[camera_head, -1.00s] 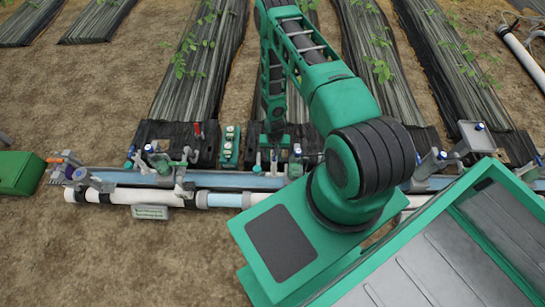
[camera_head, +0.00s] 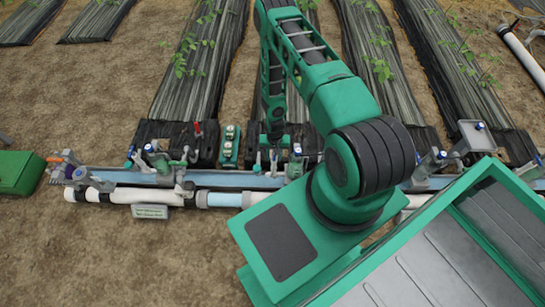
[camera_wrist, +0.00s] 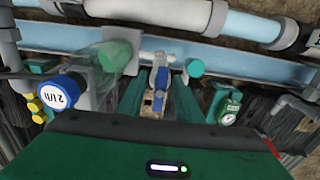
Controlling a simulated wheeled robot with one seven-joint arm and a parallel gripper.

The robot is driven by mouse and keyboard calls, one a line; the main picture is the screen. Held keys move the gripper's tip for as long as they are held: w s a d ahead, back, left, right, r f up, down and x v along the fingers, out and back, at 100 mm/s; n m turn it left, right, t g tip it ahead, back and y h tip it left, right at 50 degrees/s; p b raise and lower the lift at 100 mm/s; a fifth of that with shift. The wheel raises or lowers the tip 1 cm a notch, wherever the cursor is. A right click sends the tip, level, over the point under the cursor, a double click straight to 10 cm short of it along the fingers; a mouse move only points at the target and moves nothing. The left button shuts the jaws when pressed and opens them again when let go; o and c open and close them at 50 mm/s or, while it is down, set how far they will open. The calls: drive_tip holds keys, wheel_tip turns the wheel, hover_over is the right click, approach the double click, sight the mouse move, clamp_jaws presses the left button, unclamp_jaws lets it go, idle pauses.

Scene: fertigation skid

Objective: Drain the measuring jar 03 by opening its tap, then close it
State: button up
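In the wrist view my gripper (camera_wrist: 158,84) has its two green fingers spread apart. A small tap-like fitting with a blue part and a pale lever (camera_wrist: 160,78) shows between them; I cannot tell whether the fingers touch it. A clear jar-like cylinder (camera_wrist: 104,58) lies left of the fingers, beside a blue round cap (camera_wrist: 62,93) with a white label. I cannot read a jar number 03 anywhere. In the head view my gripper (camera_head: 275,139) is low over the pipe skid, and my arm hides part of the fittings.
A long blue rail (camera_head: 240,181) with white pipe (camera_head: 130,195) runs across the skid. A green gauge block (camera_head: 229,146) stands left of my gripper. More fittings (camera_head: 160,160) crowd the left, and a green box (camera_head: 20,172) sits far left. Bare soil lies in front.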

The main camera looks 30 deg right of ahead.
drive_tip(key=shift+f, duration=0.25)
idle(0.3)
drive_tip(key=shift+r, duration=4)
